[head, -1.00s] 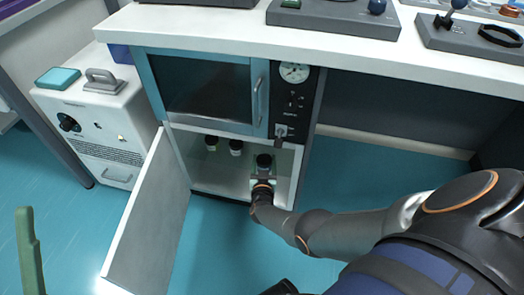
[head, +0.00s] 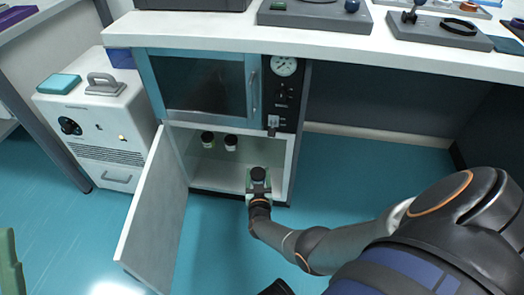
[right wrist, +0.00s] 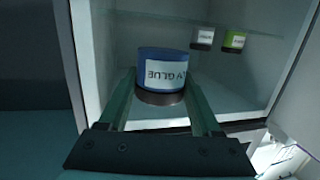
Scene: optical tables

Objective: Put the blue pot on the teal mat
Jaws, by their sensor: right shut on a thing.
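The blue pot (right wrist: 162,72), with a white label and dark lid, is between the fingers of my right gripper (right wrist: 163,95), which is shut on it. In the head view the pot (head: 258,174) shows its dark top at the front opening of the low cabinet, with the right gripper (head: 259,186) on its near side. A green finger of my left gripper (head: 10,265) shows at the lower left edge; its jaw opening cannot be seen. A flat teal pad (head: 59,84) lies on the white unit at left; I cannot tell whether it is the mat.
Two other pots (head: 207,138) (head: 231,142) stand deeper in the cabinet (head: 215,175). Its door (head: 155,215) hangs open on the left. The white bench top (head: 330,38) overhangs above, carrying grey equipment. The floor in front is clear.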

